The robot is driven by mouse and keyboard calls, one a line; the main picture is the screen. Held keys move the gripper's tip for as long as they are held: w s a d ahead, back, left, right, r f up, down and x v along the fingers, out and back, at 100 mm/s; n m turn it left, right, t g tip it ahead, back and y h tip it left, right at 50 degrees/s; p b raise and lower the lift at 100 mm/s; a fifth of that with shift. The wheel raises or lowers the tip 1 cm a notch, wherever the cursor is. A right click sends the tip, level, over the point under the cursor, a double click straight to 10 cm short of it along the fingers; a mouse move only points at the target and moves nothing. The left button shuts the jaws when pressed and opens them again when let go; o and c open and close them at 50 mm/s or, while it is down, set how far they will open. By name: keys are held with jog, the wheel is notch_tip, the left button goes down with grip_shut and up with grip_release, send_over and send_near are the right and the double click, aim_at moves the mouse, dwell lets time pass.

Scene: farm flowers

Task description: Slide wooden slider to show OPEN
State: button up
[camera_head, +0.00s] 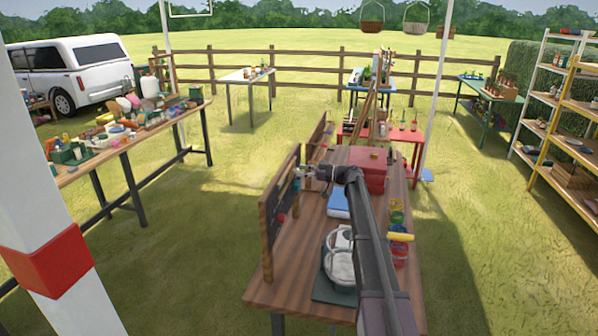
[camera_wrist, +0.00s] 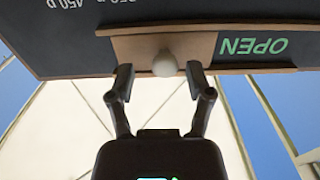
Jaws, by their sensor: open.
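In the head view my gripper (camera_head: 308,171) is at the front of the wood-framed board (camera_head: 279,212), which stands on the left edge of the wooden table. The slider is not clear there.
On the wooden table (camera_head: 290,268) are a red box (camera_head: 368,172), a blue item (camera_head: 338,203) and a scale with bowls (camera_head: 338,265) beneath my arm. A second board (camera_head: 317,138) stands farther back.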

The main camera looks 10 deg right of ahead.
jog(key=v, duration=1)
jog(key=shift+s+d, duration=0.2)
jog(key=s+a+f+m+g+h, duration=0.3)
jog(key=s+a+f, duration=0.3)
jog(key=s+a, duration=0.25)
jog(key=s+a+f+m+g+h, duration=0.2)
jog(key=s+a+f+h, duration=0.2)
jog(key=s+a+f, duration=0.35)
jog(key=s+f+m+g+h, duration=0.1)
jog(key=s+m+h, duration=0.3)
jog(key=s, duration=0.7)
jog(key=s+a+f+m+g+h, duration=0.1)
jog(key=s+f+m+h, duration=0.2)
jog(key=s, duration=0.9)
jog(key=shift+s+f+m+g+h, duration=0.35)
jog(key=shift+f+h, duration=0.2)
jog(key=shift+h, duration=0.55)
jog(key=shift+w, duration=0.1)
